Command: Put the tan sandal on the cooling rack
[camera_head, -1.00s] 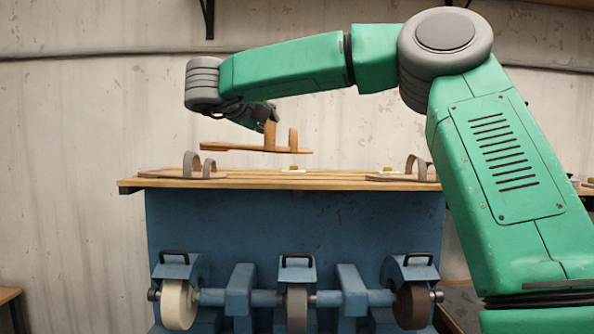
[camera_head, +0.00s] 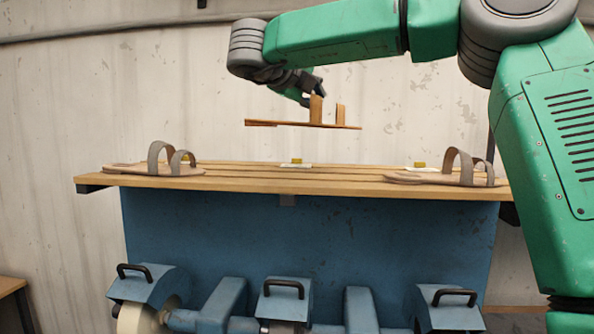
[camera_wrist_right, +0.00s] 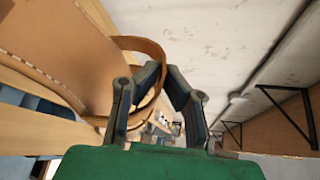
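The tan sandal (camera_head: 303,124) hangs level in the air above the slatted wooden rack (camera_head: 300,184), clear of it, sole down with two upright straps. My right gripper (camera_head: 305,97) reaches in from above left and is shut on one strap. In the right wrist view the strap (camera_wrist_right: 143,45) runs between the fingers (camera_wrist_right: 163,80), and the sole (camera_wrist_right: 65,40) fills the upper left. The rack, the only rack-like surface in view, lies along the top of a blue machine. My left gripper is in neither view.
A tan sandal with grey straps (camera_head: 158,168) sits at the rack's left end and a similar one (camera_head: 440,180) at its right end. Blue grinder guards (camera_head: 150,284) stand below.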

